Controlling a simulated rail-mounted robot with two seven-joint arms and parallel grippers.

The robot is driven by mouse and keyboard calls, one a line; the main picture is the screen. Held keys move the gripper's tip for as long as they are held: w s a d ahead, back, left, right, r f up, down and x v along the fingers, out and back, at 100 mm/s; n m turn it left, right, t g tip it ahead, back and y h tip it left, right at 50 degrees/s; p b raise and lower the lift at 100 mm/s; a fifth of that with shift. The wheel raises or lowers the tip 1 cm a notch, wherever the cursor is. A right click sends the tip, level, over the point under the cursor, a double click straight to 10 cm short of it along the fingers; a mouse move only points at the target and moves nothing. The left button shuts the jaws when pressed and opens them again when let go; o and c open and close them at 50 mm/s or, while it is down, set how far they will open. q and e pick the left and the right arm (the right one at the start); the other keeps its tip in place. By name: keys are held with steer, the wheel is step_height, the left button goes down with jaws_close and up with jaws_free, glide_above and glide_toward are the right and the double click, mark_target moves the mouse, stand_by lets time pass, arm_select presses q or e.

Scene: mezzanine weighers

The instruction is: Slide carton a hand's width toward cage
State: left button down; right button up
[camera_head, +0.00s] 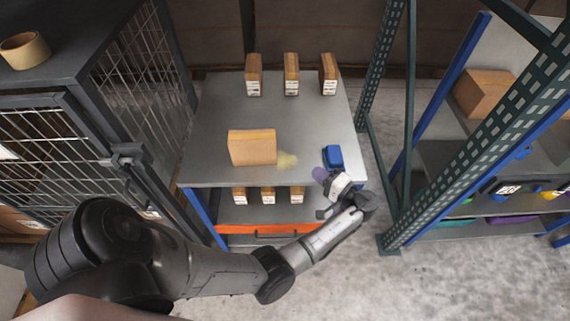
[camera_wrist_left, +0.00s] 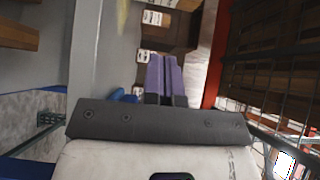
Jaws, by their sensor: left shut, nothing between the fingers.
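The carton (camera_head: 252,148), a plain tan box, stands on the grey upper shelf (camera_head: 215,115) in the middle of the head view. The cage (camera_head: 45,150), with dark wire mesh doors, is to its left. My left gripper (camera_head: 319,174) is at the shelf's front right edge, to the right of the carton and apart from it. Its purple fingers are shut with nothing between them; they also show in the left wrist view (camera_wrist_left: 161,72). My right gripper is not in view.
A blue object (camera_head: 333,157) lies just behind my left gripper. A pale yellowish patch (camera_head: 286,160) is right of the carton. Three labelled boxes (camera_head: 291,74) stand along the back, others on the lower shelf (camera_head: 268,195). A green rack post (camera_head: 385,65) rises on the right. The shelf left of the carton is clear.

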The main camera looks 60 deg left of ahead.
arm_select(q)
steer(key=x, duration=0.9)
steer(key=shift+w, duration=0.25)
steer(key=shift+s+a+p, duration=0.3)
steer(key=shift+s+a, duration=0.65)
steer(key=shift+s, duration=0.25)
steer(key=shift+s+a, duration=0.3)
steer(key=shift+s, duration=0.35)
